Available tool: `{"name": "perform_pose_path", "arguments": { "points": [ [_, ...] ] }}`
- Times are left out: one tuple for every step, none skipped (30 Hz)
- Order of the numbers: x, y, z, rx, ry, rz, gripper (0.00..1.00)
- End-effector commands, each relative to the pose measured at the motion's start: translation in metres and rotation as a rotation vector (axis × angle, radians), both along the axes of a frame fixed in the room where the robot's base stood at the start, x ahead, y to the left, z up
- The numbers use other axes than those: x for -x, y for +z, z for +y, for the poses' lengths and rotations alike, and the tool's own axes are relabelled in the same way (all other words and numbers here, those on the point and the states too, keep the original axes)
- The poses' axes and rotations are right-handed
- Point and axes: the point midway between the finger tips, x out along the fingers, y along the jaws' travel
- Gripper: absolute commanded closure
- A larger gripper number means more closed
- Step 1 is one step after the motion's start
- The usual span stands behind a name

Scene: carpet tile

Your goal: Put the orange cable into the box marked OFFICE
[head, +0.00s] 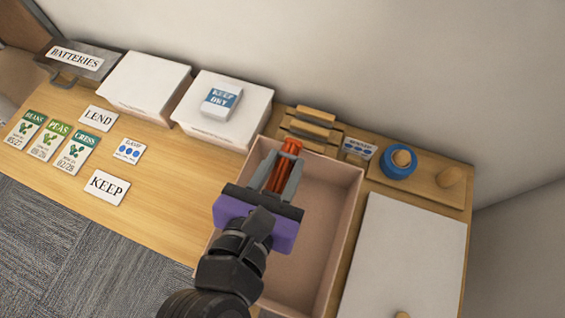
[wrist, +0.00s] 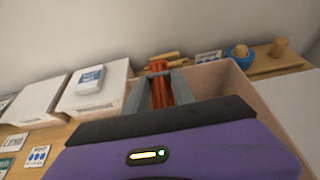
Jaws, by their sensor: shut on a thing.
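The orange cable (head: 290,150) is a reddish-orange bundle gripped between the fingers of my gripper (head: 281,168). It also shows in the wrist view (wrist: 160,90), upright between the two grey fingers. My gripper is shut on it. In the head view, the cable and gripper overlap the back left part of an open, pinkish box (head: 325,220); the exact height above it is hard to tell. The visible inside of this box looks empty. No marking OFFICE is readable on any box; the outer front of the open box is hidden.
Two white-lidded boxes (head: 145,82) (head: 255,110) stand to the left, the nearer carrying a KEEP DRY packet (head: 222,98). A BATTERIES case (head: 75,58) is far left. Cards and seed packets lie in front. A wooden rack (head: 310,125), blue ring (head: 398,162) and white panel (head: 405,255) are right.

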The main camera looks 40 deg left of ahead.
Motion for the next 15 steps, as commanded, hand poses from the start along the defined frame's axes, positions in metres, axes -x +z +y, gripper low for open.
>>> {"name": "perform_pose_path", "arguments": {
  "points": [
    [-0.0001, 0.0006, 0.0000, -0.001, 0.000, -0.001, 1.00],
    [-0.0001, 0.0008, 0.0000, -0.001, 0.000, -0.001, 1.00],
    [-0.0001, 0.0009, 0.0001, -0.001, 0.000, -0.001, 1.00],
    [0.0000, 0.0009, 0.0001, -0.001, 0.000, -0.001, 1.00],
    [-0.0001, 0.0009, 0.0000, -0.001, 0.000, -0.001, 1.00],
    [-0.0002, 0.0009, 0.0000, -0.001, 0.000, -0.001, 1.00],
    [-0.0002, 0.0006, -0.0001, -0.001, 0.000, -0.001, 1.00],
    [-0.0002, 0.0001, -0.0002, 0.000, -0.001, -0.001, 1.00],
    [-0.0004, -0.0009, -0.0003, 0.000, -0.001, -0.001, 1.00],
    [-0.0004, -0.0016, -0.0003, 0.000, -0.001, -0.001, 1.00],
    [-0.0003, -0.0024, -0.0003, 0.000, -0.001, -0.001, 1.00],
    [-0.0002, -0.0027, 0.0000, -0.001, 0.000, -0.001, 0.62],
    [-0.0002, -0.0026, 0.0000, -0.001, 0.000, -0.001, 0.56],
    [-0.0002, -0.0027, 0.0000, -0.001, 0.000, -0.001, 0.50],
    [-0.0002, -0.0026, 0.0001, -0.001, 0.000, -0.001, 0.48]
  ]
}}
